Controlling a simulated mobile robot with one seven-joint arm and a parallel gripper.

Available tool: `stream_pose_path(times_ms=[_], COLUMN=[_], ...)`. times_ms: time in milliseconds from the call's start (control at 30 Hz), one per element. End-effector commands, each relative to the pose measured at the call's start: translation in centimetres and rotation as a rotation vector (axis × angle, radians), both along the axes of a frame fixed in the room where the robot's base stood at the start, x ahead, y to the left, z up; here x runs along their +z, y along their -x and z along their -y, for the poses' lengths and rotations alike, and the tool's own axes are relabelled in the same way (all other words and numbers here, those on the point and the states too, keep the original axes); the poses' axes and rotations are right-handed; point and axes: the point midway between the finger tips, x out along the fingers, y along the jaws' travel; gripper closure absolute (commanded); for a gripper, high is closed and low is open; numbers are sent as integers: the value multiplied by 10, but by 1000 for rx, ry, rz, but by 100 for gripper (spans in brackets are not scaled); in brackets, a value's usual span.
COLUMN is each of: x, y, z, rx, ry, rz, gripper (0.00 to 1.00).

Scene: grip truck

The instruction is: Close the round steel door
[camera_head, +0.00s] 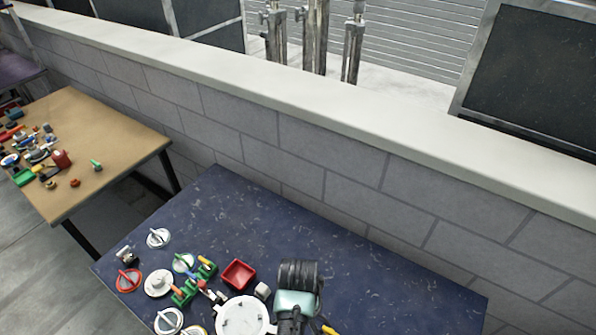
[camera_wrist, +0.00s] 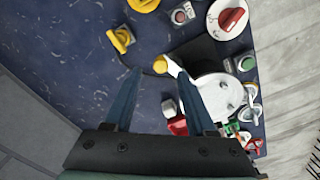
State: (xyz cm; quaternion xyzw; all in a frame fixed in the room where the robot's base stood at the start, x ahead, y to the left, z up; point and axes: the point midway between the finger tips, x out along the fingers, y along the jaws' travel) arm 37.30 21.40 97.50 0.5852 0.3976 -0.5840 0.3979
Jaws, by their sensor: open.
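The round pale steel door (camera_head: 242,316) is a disc with small studs on its face, at the bottom edge of the head view, left of my arm. In the wrist view the disc (camera_wrist: 220,97) lies right of my gripper (camera_wrist: 160,82), close beside the right finger, which overlaps its left edge. My gripper is open, its two dark blue fingers wide apart with nothing held. I cannot tell how far the door stands open, and its hinge is not clear. My arm hides part of the area in the head view.
The dark blue table (camera_head: 350,255) is clear at its back and right. A red tray (camera_head: 238,274), a white-based red handle (camera_wrist: 228,18), a yellow valve (camera_wrist: 121,39) and several knobs crowd near the door. A grey block wall (camera_head: 330,190) stands behind.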

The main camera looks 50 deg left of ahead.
Motion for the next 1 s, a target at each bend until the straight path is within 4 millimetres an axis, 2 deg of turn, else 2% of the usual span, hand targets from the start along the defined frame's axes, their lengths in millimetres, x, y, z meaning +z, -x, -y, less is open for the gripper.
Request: stream_pose_path(times_ms=[200,400,567,1000], x=[46,73,80,81], y=[-1,0,0,0], z=[-1,-1,0,0], rx=[1,1,1,0], ry=[-4,-1,0,0], rz=[5,2,0,-1], gripper=[44,44,44,44])
